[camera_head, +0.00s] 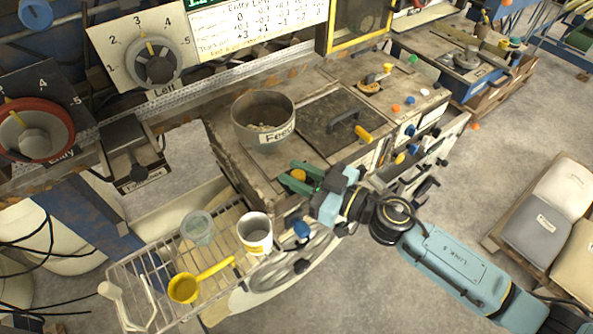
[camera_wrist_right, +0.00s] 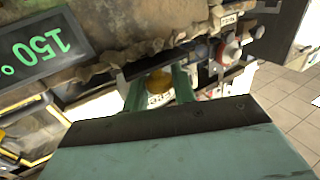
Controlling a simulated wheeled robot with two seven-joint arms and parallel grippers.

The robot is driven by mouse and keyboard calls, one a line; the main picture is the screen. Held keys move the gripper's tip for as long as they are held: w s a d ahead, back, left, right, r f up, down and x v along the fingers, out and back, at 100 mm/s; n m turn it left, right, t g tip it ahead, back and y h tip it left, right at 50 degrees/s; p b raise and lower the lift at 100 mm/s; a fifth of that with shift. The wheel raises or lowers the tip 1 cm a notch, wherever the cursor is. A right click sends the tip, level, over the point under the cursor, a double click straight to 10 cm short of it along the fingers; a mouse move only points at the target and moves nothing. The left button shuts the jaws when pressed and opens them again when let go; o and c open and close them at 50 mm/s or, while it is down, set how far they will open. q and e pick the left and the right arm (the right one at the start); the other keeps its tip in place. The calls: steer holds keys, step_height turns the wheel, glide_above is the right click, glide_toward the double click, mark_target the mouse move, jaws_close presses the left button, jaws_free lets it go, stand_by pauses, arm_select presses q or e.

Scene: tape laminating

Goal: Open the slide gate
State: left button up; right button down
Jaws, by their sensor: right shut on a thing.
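My right gripper (camera_head: 303,178) reaches in from the right to the front edge of the feed machine (camera_head: 222,140). Its two green fingers are shut on a yellow knob (camera_head: 298,175). In the right wrist view the knob (camera_wrist_right: 158,80) sits between the fingers, with a pale label below it that I cannot read fully. I take this knob to be the slide gate's handle. The gate plate itself is hidden, so its position cannot be told. My left gripper is not in view.
A round pot marked Feed (camera_head: 263,118) stands on the machine, left of a dark hatch (camera_head: 345,124) with a handle. Below left, a wire rack (camera_head: 150,262) holds a yellow scoop (camera_head: 185,287), a white cup (camera_head: 255,233) and a clear cup (camera_head: 198,227).

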steer(key=s+d, duration=0.2)
steer(key=s, duration=0.1)
steer(key=shift+s+d+p, duration=0.3)
steer(key=shift+p, duration=0.05)
steer(key=c, duration=1.2)
jaws_free()
steer(key=b+v, duration=0.3)
steer(key=v, duration=1)
steer(key=shift+s, duration=0.15)
steer(key=shift+d, duration=0.1)
